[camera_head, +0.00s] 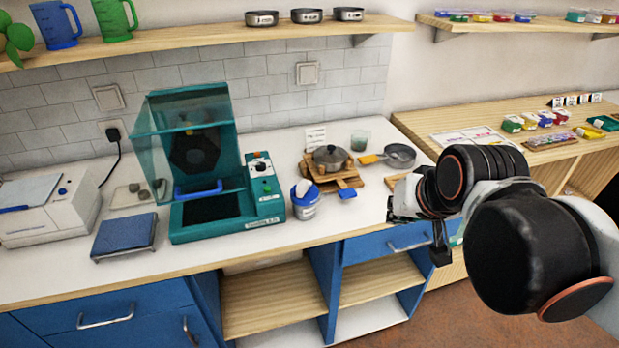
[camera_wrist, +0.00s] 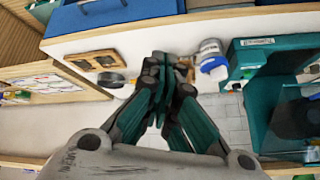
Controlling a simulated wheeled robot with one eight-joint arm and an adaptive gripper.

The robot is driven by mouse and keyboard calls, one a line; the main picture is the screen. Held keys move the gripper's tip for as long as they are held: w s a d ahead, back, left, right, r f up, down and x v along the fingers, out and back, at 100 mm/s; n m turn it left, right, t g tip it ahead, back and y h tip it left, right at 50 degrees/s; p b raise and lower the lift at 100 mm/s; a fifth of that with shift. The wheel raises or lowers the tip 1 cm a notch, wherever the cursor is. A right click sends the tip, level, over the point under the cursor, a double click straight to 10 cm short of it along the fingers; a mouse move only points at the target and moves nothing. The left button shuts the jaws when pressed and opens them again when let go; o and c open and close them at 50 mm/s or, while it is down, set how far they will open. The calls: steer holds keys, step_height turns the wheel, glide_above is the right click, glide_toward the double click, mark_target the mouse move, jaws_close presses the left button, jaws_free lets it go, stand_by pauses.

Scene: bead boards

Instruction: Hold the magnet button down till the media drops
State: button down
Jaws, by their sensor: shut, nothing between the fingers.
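A teal machine (camera_head: 205,215) stands on the counter with its clear teal hood raised. Its control panel (camera_head: 262,180) has a dark knob and small buttons, one green; I cannot read which is the magnet button. The panel also shows in the wrist view (camera_wrist: 250,72). My gripper (camera_wrist: 158,78) is shut and empty, apart from the machine and tub. In the head view my arm hides part of the counter's right end.
A lidded pot (camera_head: 330,157) sits on wooden boards, with a frying pan (camera_head: 399,156) beside it. A blue scale-like block (camera_head: 124,237) and a white box machine (camera_head: 45,210) are at left. The counter front before the tub is clear. A shelf (camera_head: 210,38) runs above.

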steer(key=w+a+r+m+y+p, duration=0.1)
steer(key=w+a+r+p, duration=0.1)
steer(key=w+a, duration=0.35)
steer(key=w+a+r+m+y+p, duration=0.1)
steer(key=w+a+r+m+p, duration=0.15)
steer(key=w, duration=0.65)
steer(key=p, duration=0.2)
glide_above(312, 185)
step_height(312, 185, down, 2)
steer(key=shift+w+f+t, duration=0.2)
steer(key=shift+w+t, duration=0.05)
steer(key=shift+t, duration=0.25)
steer(key=shift+f, duration=0.15)
step_height(312, 185, down, 9)
steer(key=b, duration=0.6)
steer(key=shift+r, duration=0.2)
steer(key=shift+f+b, duration=0.3)
steer(key=shift+f, duration=0.05)
